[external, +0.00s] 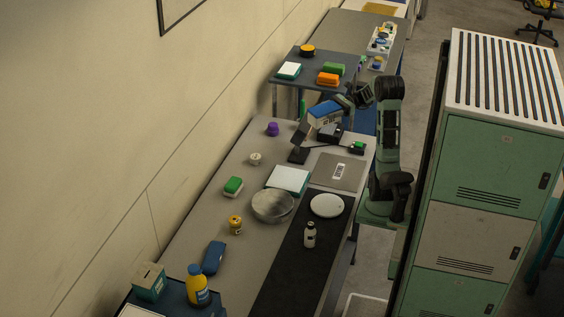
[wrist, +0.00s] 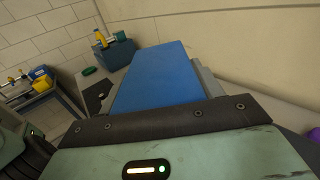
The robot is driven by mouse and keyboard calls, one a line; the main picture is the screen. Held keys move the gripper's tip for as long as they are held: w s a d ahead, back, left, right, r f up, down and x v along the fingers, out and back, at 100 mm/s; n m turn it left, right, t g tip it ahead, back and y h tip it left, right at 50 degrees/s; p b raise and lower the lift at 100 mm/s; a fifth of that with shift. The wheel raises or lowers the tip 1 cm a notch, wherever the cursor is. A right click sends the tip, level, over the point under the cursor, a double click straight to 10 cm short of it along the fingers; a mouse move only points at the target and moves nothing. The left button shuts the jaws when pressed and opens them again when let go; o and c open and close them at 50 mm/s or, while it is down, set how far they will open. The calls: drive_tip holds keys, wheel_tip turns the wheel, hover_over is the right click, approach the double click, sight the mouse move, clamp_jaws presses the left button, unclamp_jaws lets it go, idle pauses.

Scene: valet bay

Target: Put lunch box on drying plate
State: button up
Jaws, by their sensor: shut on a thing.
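A blue box with a pale side (external: 325,112), which looks like the lunch box, is held tilted above the far part of the long table. My gripper (external: 343,103) is shut on it. In the wrist view the blue box (wrist: 160,75) fills the middle, and the dark jaw edge hides its near end. A flat grey plate (external: 337,171) with a small white label lies on the table nearer the camera, below and apart from the box. A white round plate (external: 327,205) lies close by. I cannot tell for sure which is the drying plate.
A black stand (external: 299,153) is beneath the held box. A locker (external: 490,170) stands to the right.

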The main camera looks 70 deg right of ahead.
drive_tip(key=shift+m+t+h, duration=0.6)
drive_tip(key=shift+t, duration=0.1)
drive_tip(key=s+d, duration=0.1)
drive_tip(key=s, duration=0.1)
drive_tip(key=s+d, duration=0.1)
drive_tip(key=s, duration=0.2)
drive_tip(key=s+d, duration=0.1)
drive_tip(key=s, duration=0.1)
drive_tip(key=shift+s+d+r, duration=0.15)
drive_tip(key=shift+d+r, duration=0.1)
drive_tip(key=shift+r, duration=0.15)
wheel_tip(320, 180, down, 28)
drive_tip(key=shift+f, duration=0.1)
drive_tip(key=o, duration=1.2)
drive_tip(key=shift+o, duration=0.2)
drive_tip(key=shift+s+d, duration=0.1)
drive_tip(key=shift+s, duration=0.05)
drive_tip(key=b+v, duration=0.1)
drive_tip(key=v, duration=1.1)
drive_tip(key=shift+b, duration=0.35)
